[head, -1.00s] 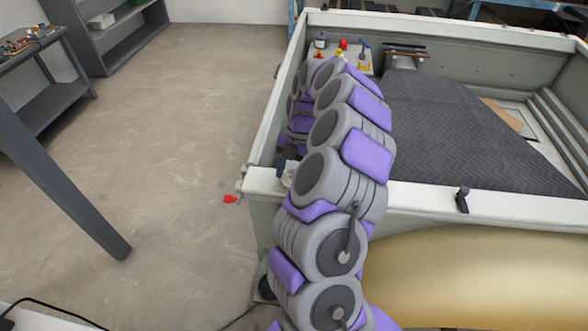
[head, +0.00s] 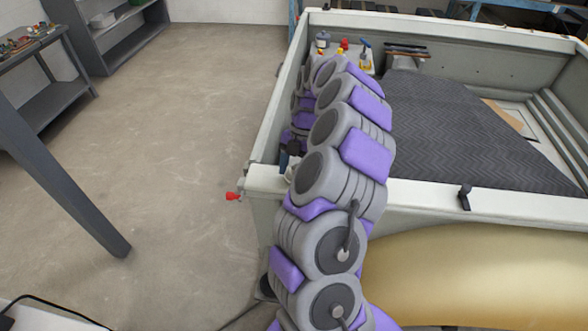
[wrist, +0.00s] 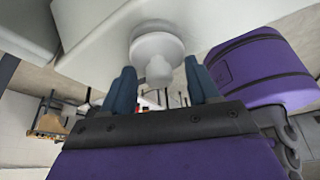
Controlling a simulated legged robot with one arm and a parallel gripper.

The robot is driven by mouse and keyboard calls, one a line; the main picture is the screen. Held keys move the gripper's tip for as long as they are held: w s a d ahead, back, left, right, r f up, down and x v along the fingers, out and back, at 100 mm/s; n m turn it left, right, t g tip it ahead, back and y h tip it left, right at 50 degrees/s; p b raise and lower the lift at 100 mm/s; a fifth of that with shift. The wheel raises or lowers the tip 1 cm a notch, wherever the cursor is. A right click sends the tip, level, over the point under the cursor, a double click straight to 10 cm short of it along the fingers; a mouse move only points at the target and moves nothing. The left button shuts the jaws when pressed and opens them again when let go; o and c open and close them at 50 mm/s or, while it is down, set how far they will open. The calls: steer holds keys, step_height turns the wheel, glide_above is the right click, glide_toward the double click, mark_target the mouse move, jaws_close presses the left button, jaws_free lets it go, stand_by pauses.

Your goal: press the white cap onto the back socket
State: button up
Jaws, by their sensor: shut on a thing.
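The white cap (wrist: 157,45) is a round pale disc with a knob, in the upper middle of the wrist view. My gripper (wrist: 160,82) has its dark blue fingers on either side of the knob and is shut on the cap. The cap is close to a pale panel (wrist: 90,35); I cannot tell whether they touch. In the head view my gripper (head: 288,154) shows only partly, beside my arm at the near left corner of the grey-white truck bed (head: 268,178). I cannot make out the back socket in either view.
A red piece (head: 233,196) sticks out at the bed's near left corner. A dark ribbed mat (head: 450,125) lies in the bed. Bottles and tools (head: 345,52) stand in its far left corner. The floor to the left is open, with a grey post (head: 60,185).

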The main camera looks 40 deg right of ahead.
steer(key=shift+d+f, duration=0.15)
steer(key=shift+d, duration=0.6)
steer(key=shift+a+b, duration=0.3)
steer(key=shift+a, duration=0.45)
steer(key=shift+d, duration=0.2)
steer(key=shift+d, duration=0.25)
steer(key=shift+a, duration=0.4)
steer(key=shift+d+b, duration=0.2)
steer(key=shift+b, duration=0.15)
steer(key=shift+a, duration=0.15)
